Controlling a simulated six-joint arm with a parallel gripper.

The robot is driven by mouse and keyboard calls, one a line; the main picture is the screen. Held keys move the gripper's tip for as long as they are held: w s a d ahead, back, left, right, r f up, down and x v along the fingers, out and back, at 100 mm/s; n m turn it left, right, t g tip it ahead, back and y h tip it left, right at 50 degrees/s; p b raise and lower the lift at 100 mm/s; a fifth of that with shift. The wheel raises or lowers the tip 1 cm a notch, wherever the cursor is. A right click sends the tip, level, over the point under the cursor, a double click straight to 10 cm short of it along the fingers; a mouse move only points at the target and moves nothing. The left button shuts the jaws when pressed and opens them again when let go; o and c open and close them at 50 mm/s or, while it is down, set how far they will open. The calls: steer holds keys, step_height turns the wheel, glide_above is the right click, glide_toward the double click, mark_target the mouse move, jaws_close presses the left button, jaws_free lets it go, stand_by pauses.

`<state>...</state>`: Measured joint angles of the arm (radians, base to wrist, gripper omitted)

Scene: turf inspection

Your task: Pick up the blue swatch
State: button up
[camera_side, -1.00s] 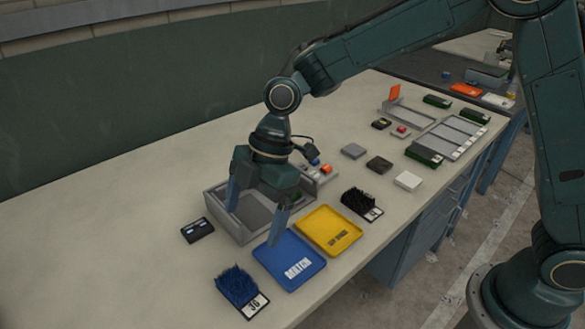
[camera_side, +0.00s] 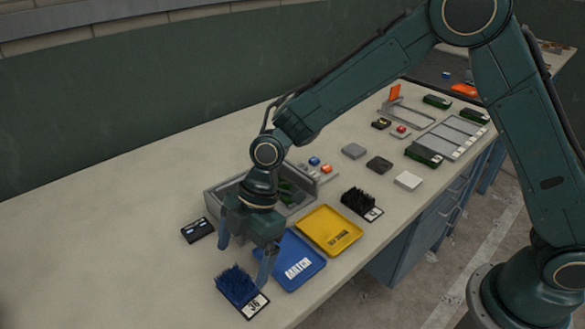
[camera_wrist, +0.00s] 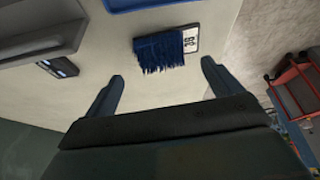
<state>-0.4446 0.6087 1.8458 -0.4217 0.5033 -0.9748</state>
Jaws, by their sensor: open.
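The blue swatch (camera_side: 237,285) is a tufted dark blue patch with a white label marked 36. It lies on the bench near the front edge. In the wrist view the blue swatch (camera_wrist: 160,52) lies ahead of the fingertips, sideways between their lines, with its label at the right. My gripper (camera_side: 243,262) is open and empty, above and just behind the swatch in the side view. In the wrist view both fingers of my gripper (camera_wrist: 162,70) are spread apart and neither touches the swatch.
A blue tray (camera_side: 303,272) and a yellow tray (camera_side: 328,214) lie to the right of the swatch. A black tufted swatch (camera_side: 357,200) is beyond them. A grey bin (camera_side: 213,197) stands behind my gripper, with a small black device (camera_side: 197,230) beside it. The bench's left part is clear.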

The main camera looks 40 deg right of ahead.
mark_target(236, 281)
steer(key=shift+x, duration=2.6)
steer(key=c, duration=1.1)
